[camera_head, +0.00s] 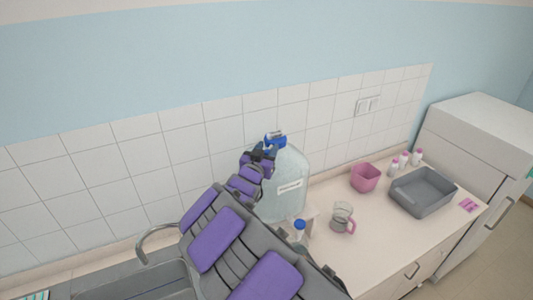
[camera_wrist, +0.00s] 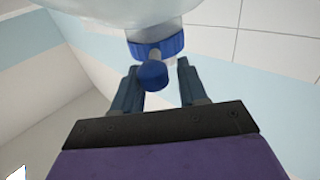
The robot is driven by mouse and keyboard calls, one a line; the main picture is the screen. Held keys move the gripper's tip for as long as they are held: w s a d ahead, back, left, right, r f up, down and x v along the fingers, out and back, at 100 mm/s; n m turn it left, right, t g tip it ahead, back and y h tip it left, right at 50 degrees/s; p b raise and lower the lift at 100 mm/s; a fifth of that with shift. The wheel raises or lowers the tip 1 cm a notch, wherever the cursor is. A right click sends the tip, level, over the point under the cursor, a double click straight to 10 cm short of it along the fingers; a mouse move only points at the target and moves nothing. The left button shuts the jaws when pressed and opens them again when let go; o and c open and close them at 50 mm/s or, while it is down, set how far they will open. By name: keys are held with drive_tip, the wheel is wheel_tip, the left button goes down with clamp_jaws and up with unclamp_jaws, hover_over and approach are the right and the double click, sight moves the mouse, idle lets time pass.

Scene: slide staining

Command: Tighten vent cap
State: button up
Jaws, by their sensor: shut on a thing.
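A large clear carboy (camera_head: 287,185) with a white label stands upright on the counter against the tiled wall. Its blue top (camera_head: 276,139) is partly covered by my gripper (camera_head: 266,150). In the wrist view, the carboy (camera_wrist: 110,12) shows at the upper edge, with a wide blue collar (camera_wrist: 157,47) on its neck. A smaller round blue vent cap (camera_wrist: 153,75) sits in front of the collar. My gripper (camera_wrist: 160,67) has one finger on each side of the vent cap and is shut on it. The exact finger contact is hard to see.
A small blue-topped item (camera_head: 299,226) is low in front of the carboy. A clear jug with a pink handle (camera_head: 342,218), a pink tub (camera_head: 365,177), a grey tray (camera_head: 424,190) and white bottles with pink caps (camera_head: 404,160) stand to the right. A sink tap (camera_head: 143,246) is left.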

drive_tip(key=shift+o, duration=1.4)
drive_tip(key=shift+s+r, duration=0.25)
drive_tip(key=shift+r, duration=0.05)
drive_tip(key=shift+w+a+f, duration=0.1)
drive_tip(key=shift+w+f, duration=0.1)
drive_tip(key=shift+f, duration=0.3)
drive_tip(key=shift+s+a, duration=0.1)
drive_tip(key=shift+s, duration=0.05)
drive_tip(key=b+v, duration=0.1)
drive_tip(key=v, duration=0.7)
drive_tip(key=b+v, duration=0.1)
drive_tip(key=v, duration=0.8)
drive_tip(key=shift+r, duration=0.2)
